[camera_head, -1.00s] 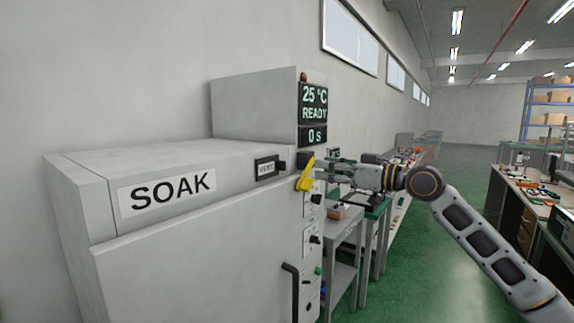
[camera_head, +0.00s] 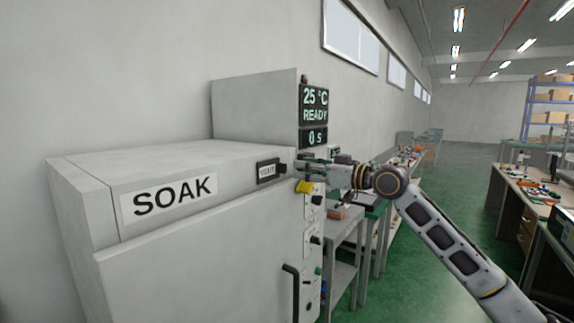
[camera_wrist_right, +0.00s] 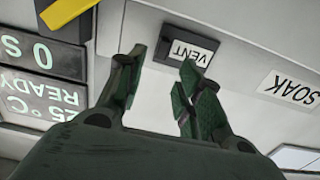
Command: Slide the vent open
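The vent (camera_head: 267,171) is a small black-framed slot with a white VENT label on the upper front of the grey SOAK oven. It also shows upside down in the right wrist view (camera_wrist_right: 188,50). My right gripper (camera_head: 300,168) is close to the knob, pointing left. In the right wrist view my right gripper (camera_wrist_right: 162,60) has its two fingers apart, just short of the label. I cannot tell whether a finger touches the knob. My left gripper is not in view.
A yellow lever (camera_head: 303,186) is just below my right gripper, partly hidden by it. A black door handle (camera_head: 292,290) stands lower down. Benches (camera_head: 345,225) stand behind my right arm.

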